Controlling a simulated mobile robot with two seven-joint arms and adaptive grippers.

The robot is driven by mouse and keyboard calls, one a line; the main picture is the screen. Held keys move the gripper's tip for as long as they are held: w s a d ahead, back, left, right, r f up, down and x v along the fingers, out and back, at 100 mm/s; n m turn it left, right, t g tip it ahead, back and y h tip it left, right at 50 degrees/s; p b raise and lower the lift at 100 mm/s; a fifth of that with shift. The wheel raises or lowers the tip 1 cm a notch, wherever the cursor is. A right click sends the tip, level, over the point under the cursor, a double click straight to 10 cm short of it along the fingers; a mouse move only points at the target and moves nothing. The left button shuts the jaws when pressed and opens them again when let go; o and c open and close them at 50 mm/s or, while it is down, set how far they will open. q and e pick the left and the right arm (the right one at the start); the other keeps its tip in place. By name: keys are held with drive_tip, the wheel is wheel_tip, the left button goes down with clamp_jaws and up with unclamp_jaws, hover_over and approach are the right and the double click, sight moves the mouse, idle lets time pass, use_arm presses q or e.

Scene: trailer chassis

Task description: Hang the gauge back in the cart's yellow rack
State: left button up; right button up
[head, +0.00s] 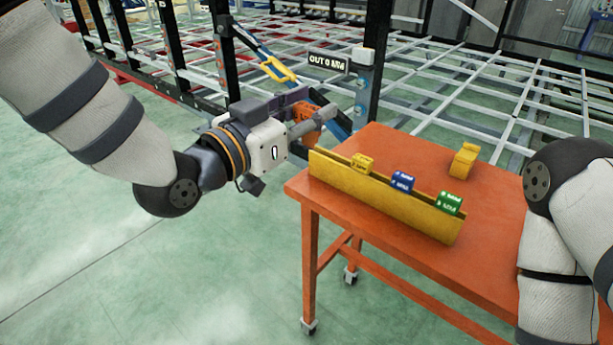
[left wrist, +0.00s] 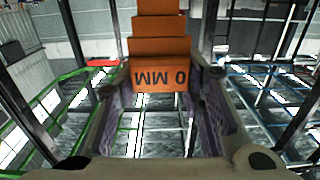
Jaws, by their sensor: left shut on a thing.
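My left gripper (head: 300,113) is at the upper middle of the head view, beyond the cart's left corner, shut on an orange stepped gauge (head: 309,126). In the left wrist view the gauge (left wrist: 161,48) stands between the fingers, its label reading "0 MM" upside down. The yellow rack (head: 385,203) runs along the near edge of the orange cart (head: 420,155). A yellow tab (head: 362,162), a blue tab (head: 402,181) and a green tab (head: 449,203) show along it. My right gripper is out of view.
A yellow block (head: 463,160) stands on the cart top. Behind the gripper is the chassis frame with a black post (head: 372,50), an "OUT 0 MM" sign (head: 328,63) and a yellow handle (head: 279,69). Open green floor (head: 180,270) lies left of the cart.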

use_arm(q)
drive_tip(key=shift+w+d+f+b, duration=0.55)
drive_tip(key=shift+w+f+b, duration=0.15)
drive_tip(key=shift+w+f, duration=1.65)
drive_tip(key=shift+w+d+f+b, duration=0.5)
drive_tip(key=shift+w+f+b, duration=0.15)
drive_tip(key=shift+w+f, duration=1.7)
drive_tip(key=shift+w+d+f+b, duration=0.55)
drive_tip(key=shift+w+f+b, duration=0.15)
drive_tip(key=shift+w+f, duration=1.65)
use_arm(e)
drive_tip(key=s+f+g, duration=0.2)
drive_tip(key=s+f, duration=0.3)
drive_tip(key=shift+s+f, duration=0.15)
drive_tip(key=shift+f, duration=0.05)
use_arm(q)
drive_tip(key=shift+s+f, duration=0.1)
drive_tip(key=shift+s, duration=0.05)
drive_tip(key=o, duration=1.1)
drive_tip(key=shift+o, duration=0.2)
